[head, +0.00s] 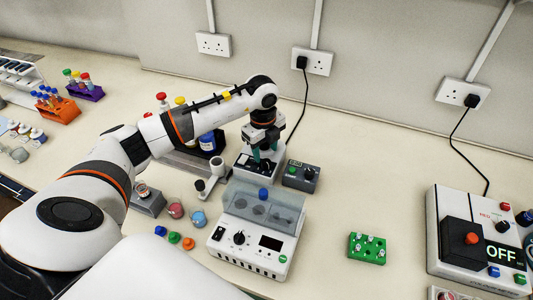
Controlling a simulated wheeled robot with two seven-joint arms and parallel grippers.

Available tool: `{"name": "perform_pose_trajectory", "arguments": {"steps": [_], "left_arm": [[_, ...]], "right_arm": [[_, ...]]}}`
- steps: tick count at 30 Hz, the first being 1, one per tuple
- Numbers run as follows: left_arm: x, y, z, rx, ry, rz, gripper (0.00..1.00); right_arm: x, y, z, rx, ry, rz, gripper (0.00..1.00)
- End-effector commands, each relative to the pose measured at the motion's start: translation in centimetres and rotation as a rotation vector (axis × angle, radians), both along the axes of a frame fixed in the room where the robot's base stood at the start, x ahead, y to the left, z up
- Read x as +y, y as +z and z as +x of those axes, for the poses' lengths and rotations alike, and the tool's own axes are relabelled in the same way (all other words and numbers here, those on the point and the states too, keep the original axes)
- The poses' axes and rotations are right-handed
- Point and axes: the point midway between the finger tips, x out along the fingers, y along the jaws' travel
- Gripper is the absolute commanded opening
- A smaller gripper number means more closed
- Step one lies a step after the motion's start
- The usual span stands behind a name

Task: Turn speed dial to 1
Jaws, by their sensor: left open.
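My left gripper (265,158) points down over a small white and black device (243,163) at the middle of the bench. Its dark fingertips are apart, close above the device's top, and they hide part of it. I cannot tell whether they touch a knob there. A small dark grey box (301,176) with a dial stands just right of that device. A white machine (262,262) with a clear lid, a black dial (239,237) and a dark display stands in front. I cannot read the dial markings or tell which one is the speed dial. My right gripper is out of view.
Coloured pots (198,217) and caps lie left of the white machine. A green block (367,248) lies to its right. A large control box (451,230) reading OFF stands far right. Tube racks (58,110) stand far left. Bench between the green block and the wall is clear.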

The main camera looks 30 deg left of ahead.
Motion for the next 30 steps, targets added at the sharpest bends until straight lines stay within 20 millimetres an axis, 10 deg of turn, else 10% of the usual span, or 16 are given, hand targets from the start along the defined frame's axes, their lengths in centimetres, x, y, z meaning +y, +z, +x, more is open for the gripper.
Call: {"name": "perform_pose_trajectory", "arguments": {"steps": [20,30], "left_arm": [[-0.1,-4.7,0.3,-0.001,0.000,0.000,0.49],[-0.1,-4.6,0.3,-0.001,0.000,0.000,0.04]], "right_arm": [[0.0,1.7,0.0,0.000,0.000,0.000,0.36],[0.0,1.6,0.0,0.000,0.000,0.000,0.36]]}}
